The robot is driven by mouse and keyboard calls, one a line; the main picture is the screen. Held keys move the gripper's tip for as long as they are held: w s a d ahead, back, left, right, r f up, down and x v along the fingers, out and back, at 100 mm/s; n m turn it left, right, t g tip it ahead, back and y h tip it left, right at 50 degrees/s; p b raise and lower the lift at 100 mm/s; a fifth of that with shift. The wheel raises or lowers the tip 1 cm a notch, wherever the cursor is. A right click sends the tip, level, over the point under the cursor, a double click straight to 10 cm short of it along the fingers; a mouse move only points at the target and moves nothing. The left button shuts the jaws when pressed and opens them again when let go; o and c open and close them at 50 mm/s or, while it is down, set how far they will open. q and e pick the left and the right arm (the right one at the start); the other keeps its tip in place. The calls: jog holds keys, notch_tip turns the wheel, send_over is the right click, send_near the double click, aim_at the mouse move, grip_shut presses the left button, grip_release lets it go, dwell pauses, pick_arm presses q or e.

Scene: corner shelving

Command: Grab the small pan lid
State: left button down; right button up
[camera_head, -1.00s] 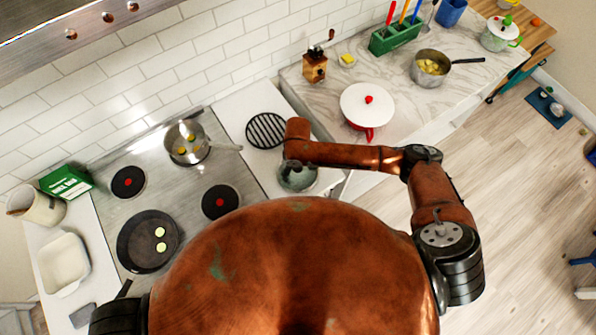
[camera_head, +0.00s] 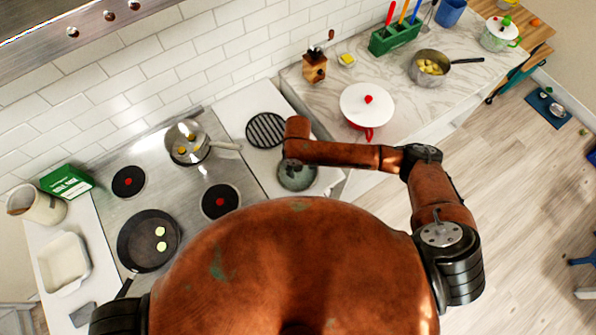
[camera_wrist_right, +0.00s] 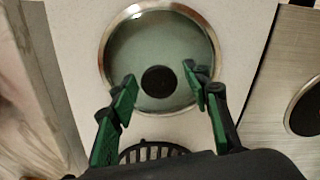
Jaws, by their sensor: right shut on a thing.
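The small pan lid (camera_wrist_right: 125,48) is round greenish glass with a metal rim and a dark knob (camera_wrist_right: 158,82). It fills the upper middle of the right wrist view. My right gripper (camera_wrist_right: 163,88), with green fingers, is shut on the lid, its fingers on either side of the knob. In the head view the lid (camera_head: 297,176) shows below the end of my right arm, over the white counter strip right of the stove; the fingers are hidden there. Whether the lid touches the counter I cannot tell. My left gripper is not in view.
A black round trivet (camera_head: 266,130) lies just behind the lid. The stove (camera_head: 190,240) with a saucepan (camera_head: 186,141) and frying pan (camera_head: 148,241) is to the left. A red pan with white lid (camera_head: 366,104) and a pepper mill (camera_head: 314,66) stand on the marble counter.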

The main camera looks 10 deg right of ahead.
jog(key=shift+s+d+f, duration=0.15)
jog(key=shift+s+f, duration=0.25)
jog(key=shift+f, duration=0.15)
jog(key=shift+c, duration=0.2)
jog(key=shift+r, duration=0.15)
grip_shut()
jog(key=shift+w+r, duration=0.1)
jog(key=shift+r, duration=0.2)
notch_tip(320, 180, up, 3)
jog(key=shift+f+b, duration=0.15)
jog(key=shift+b, duration=0.4)
jog(key=s+a+r+b, duration=0.1)
jog(key=s+a+r, duration=0.2)
jog(key=s+r, duration=0.6)
jog(key=s, duration=0.4)
jog(key=shift+r, duration=0.4)
